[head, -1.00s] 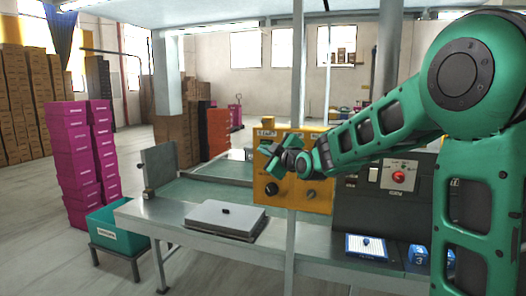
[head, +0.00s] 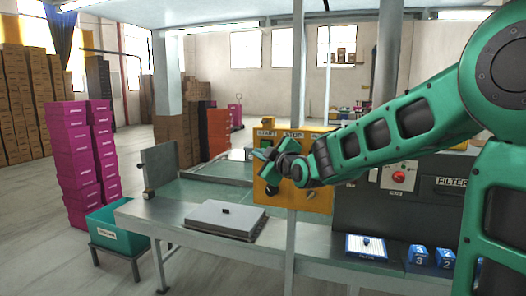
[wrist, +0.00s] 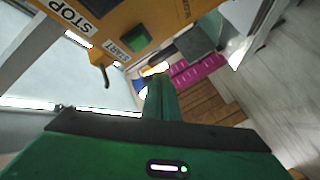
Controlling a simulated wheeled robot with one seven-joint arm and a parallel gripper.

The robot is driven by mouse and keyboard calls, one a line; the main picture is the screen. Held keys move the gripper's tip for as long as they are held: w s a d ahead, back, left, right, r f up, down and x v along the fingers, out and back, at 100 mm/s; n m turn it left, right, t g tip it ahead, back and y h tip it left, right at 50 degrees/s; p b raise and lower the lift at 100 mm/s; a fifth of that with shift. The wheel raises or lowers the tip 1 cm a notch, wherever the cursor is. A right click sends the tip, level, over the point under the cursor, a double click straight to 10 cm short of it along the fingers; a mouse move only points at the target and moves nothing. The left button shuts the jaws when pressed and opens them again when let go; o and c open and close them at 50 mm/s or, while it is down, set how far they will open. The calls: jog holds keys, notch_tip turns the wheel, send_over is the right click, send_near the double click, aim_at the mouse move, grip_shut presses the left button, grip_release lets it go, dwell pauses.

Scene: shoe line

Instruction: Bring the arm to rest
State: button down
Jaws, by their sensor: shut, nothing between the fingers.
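My green arm reaches in from the right in the head view. My gripper (head: 262,154) is in front of the yellow control panel (head: 318,203), near its upper left part, and points left. In the wrist view the green fingers (wrist: 160,92) are together with nothing between them. The wrist view also shows the panel (wrist: 172,12) close by, with the STOP and START labels and a green button (wrist: 128,40). I cannot tell from these views how far the gripper is from the panel.
A metal bench (head: 185,212) holds a grey flat box (head: 226,220), a blue-and-white tray (head: 352,252) and blue numbered blocks (head: 418,255). A white post (head: 298,90) stands before the panel. A teal bin (head: 112,236) and pink box stacks (head: 72,160) stand left.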

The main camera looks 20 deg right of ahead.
dwell(0.4)
jog(key=s+d+f+m+g+h, duration=0.2)
jog(key=s+d+f+m+g, duration=0.3)
jog(key=s+d+f, duration=0.45)
jog(key=s+d+f+m+g+h, duration=0.2)
jog(key=s+d+f+m+g, duration=0.4)
jog(key=s, duration=0.6)
jog(key=s+f+m+g, duration=0.3)
jog(key=s+f, duration=0.1)
jog(key=s, duration=0.9)
jog(key=s+d+f+m+g+y, duration=0.1)
jog(key=s+f+m+g, duration=0.2)
jog(key=s, duration=1)
jog(key=shift+d+f+m, duration=0.3)
jog(key=shift+f+m, duration=0.05)
jog(key=shift+m, duration=0.25)
